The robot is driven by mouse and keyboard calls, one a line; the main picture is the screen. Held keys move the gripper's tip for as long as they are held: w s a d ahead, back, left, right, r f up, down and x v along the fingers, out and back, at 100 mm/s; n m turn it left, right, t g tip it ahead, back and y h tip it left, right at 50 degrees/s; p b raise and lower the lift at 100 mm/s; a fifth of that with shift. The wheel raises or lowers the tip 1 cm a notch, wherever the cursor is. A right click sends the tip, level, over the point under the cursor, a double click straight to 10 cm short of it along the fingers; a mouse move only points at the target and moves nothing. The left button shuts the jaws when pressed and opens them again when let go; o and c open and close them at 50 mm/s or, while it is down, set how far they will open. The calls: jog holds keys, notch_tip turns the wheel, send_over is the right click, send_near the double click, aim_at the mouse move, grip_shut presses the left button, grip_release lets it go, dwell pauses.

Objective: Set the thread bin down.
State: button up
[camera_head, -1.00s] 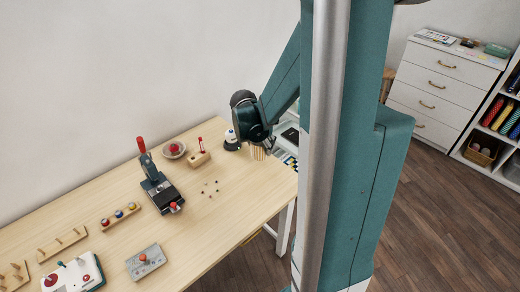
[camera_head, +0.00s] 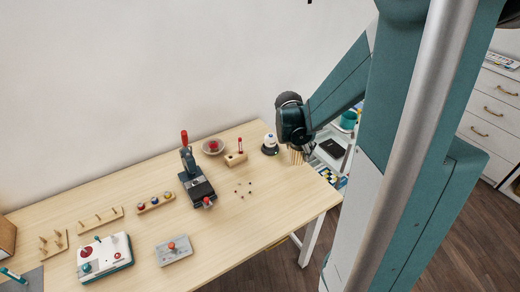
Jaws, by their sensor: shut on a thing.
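My gripper (camera_head: 298,143) is at the right end of the wooden table (camera_head: 270,212), pointing down, with its fingers mostly hidden by the dark wrist. It is shut on a small beige, striped thing (camera_head: 295,157), which I take to be the thread bin. Only a part of this thing shows below the wrist. I cannot tell whether its underside touches the table top or hangs just above it.
A white spool on a dark base (camera_head: 270,146) stands just left of my gripper. The table's front right is clear.

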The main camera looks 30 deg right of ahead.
jog(key=shift+r, duration=0.2)
jog(key=shift+r, duration=2.05)
jog(key=w+a+r+n+t+y+p, duration=0.15)
jog(key=w+a+n, duration=0.35)
jog(key=w+a, duration=1.85)
jog(key=w+a+n+p, duration=0.1)
jog(key=w+a, duration=0.3)
jog(key=a, duration=0.5)
jog(key=w+a+n+t+y, duration=0.1)
jog(key=w+a+n, duration=0.15)
jog(key=a, duration=0.65)
jog(key=w+a+n+p, duration=0.1)
jog(key=w+a, duration=0.3)
jog(key=a, duration=0.4)
jog(key=shift+m, duration=0.25)
jog(key=f, duration=0.5)
jog(key=shift+w+a+f, duration=0.25)
jog(key=shift+a+f, duration=0.05)
jog(key=shift+f, duration=0.05)
jog(key=shift+f, duration=0.1)
notch_tip(320, 180, down, 6)
jog(key=b, duration=0.1)
